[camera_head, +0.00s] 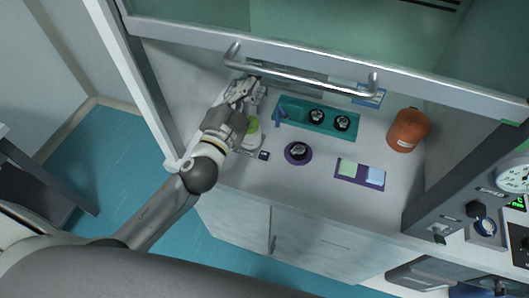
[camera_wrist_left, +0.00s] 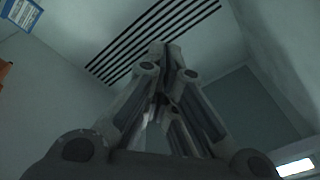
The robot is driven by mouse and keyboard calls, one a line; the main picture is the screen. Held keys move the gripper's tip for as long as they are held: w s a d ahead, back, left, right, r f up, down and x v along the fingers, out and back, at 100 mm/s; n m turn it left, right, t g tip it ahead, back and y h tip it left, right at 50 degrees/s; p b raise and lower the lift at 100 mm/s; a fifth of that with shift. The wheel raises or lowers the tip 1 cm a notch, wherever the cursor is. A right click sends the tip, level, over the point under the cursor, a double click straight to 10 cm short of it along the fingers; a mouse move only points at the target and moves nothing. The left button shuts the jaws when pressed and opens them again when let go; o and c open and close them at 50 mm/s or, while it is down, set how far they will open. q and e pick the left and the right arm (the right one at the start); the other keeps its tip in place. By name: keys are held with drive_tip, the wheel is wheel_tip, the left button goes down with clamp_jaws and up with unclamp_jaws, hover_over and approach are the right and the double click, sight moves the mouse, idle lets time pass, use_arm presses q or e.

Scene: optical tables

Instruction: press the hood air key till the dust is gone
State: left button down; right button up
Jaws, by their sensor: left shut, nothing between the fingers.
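My left gripper (camera_head: 245,86) is inside the hood on its left side, below the hood's sash handle (camera_head: 300,78). In the left wrist view its fingers (camera_wrist_left: 170,48) are shut with nothing between them; slots in a pale wall (camera_wrist_left: 150,35) show behind them. I cannot pick out the air key for certain. A small dark square piece (camera_head: 263,155) lies on the worktop next to my left wrist. A control panel (camera_head: 470,215) with a gauge and knobs is on the right post. No dust can be made out at this size. My right gripper is out of view.
A teal tray (camera_head: 290,121) holds two round mounts. A third round mount sits on a purple disc (camera_head: 287,157). A purple mat (camera_head: 345,175) carries a green and a blue pad. An orange-brown jar (camera_head: 408,128) stands at the right. The worktop's front middle is clear.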

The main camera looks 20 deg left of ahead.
use_arm(q)
drive_tip(key=d+r+m+g+h, duration=0.1)
drive_tip(key=d+r+m+h, duration=0.5)
drive_tip(key=d+m+h, duration=0.4)
drive_tip(key=m+g+y, duration=0.5)
drive_tip(key=m+g, duration=0.7)
drive_tip(key=m, duration=0.4)
hover_over(262, 151)
wheel_tip(262, 151, down, 15)
drive_tip(key=shift+f+h, duration=0.2)
drive_tip(key=shift+h, duration=0.1)
drive_tip(key=shift+f, duration=0.1)
wheel_tip(262, 151, down, 9)
drive_tip(key=b, duration=0.5)
drive_tip(key=shift+r+b, duration=0.2)
drive_tip(key=shift+b, duration=0.2)
drive_tip(key=shift+f+b, duration=0.3)
drive_tip(key=shift+f, duration=0.1)
